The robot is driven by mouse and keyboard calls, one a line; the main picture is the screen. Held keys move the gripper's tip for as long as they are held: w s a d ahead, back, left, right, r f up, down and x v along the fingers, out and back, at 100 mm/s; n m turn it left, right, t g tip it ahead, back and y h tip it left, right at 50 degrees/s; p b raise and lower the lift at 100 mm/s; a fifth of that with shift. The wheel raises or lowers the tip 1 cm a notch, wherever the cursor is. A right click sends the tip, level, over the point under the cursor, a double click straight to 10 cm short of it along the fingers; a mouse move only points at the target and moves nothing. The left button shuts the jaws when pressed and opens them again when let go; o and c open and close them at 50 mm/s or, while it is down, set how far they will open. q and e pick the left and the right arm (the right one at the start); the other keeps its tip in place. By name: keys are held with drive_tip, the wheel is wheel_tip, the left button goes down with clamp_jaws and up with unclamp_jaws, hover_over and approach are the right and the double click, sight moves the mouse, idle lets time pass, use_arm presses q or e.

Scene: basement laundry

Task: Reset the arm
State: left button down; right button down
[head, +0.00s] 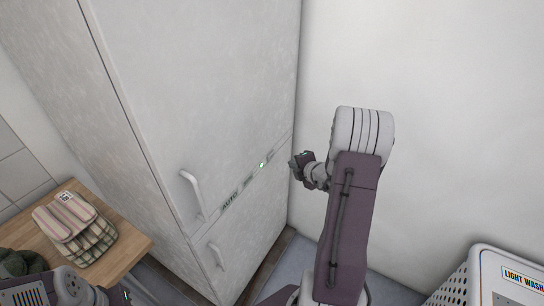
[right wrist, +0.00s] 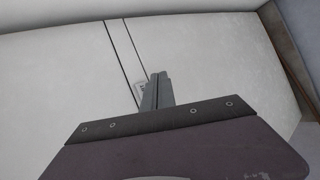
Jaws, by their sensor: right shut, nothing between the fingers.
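My right arm reaches up through the middle right of the head view, bent at its elbow. My right gripper (head: 297,164) is small there, close to the front of a tall white fridge (head: 230,110), near the seam between its doors. I cannot tell whether it touches the fridge. In the right wrist view the fingers (right wrist: 157,92) are together with nothing between them, in front of the pale fridge surface (right wrist: 210,60). Part of my left arm shows at the bottom left of the head view. Its gripper (head: 125,294) barely shows at the lower edge, and its fingers cannot be made out.
The fridge has an upper handle (head: 192,190) and a lower handle (head: 217,256). A white laundry basket (head: 462,285) stands at bottom right. A bare wall is behind my right arm.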

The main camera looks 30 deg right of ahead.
idle(0.3)
drive_tip(key=a+n+g+y, duration=0.1)
drive_tip(key=a+n, duration=0.3)
drive_tip(key=a, duration=0.1)
drive_tip(key=s+a+n+g+y, duration=0.1)
drive_tip(key=a+n+y, duration=0.1)
drive_tip(key=a+n, duration=0.3)
drive_tip(key=a+n+y, duration=0.2)
drive_tip(key=a+n, duration=0.3)
drive_tip(key=a, duration=0.1)
drive_tip(key=shift+s+g, duration=0.4)
drive_tip(key=s+a+f+n+g, duration=0.1)
drive_tip(key=s+a+n+g, duration=0.5)
drive_tip(key=n, duration=0.7)
drive_tip(key=s+a+f+n+g, duration=0.15)
drive_tip(key=s+a+n, duration=0.35)
drive_tip(key=s+n, duration=0.6)
wheel_tip(320, 180, up, 16)
drive_tip(key=d+n+h+p, duration=0.2)
drive_tip(key=n+h+p, duration=0.1)
drive_tip(key=n+p, duration=1.1)
drive_tip(key=shift+d+f+n+p, duration=0.15)
drive_tip(key=shift+d+n+p, duration=0.15)
drive_tip(key=shift+n, duration=0.6)
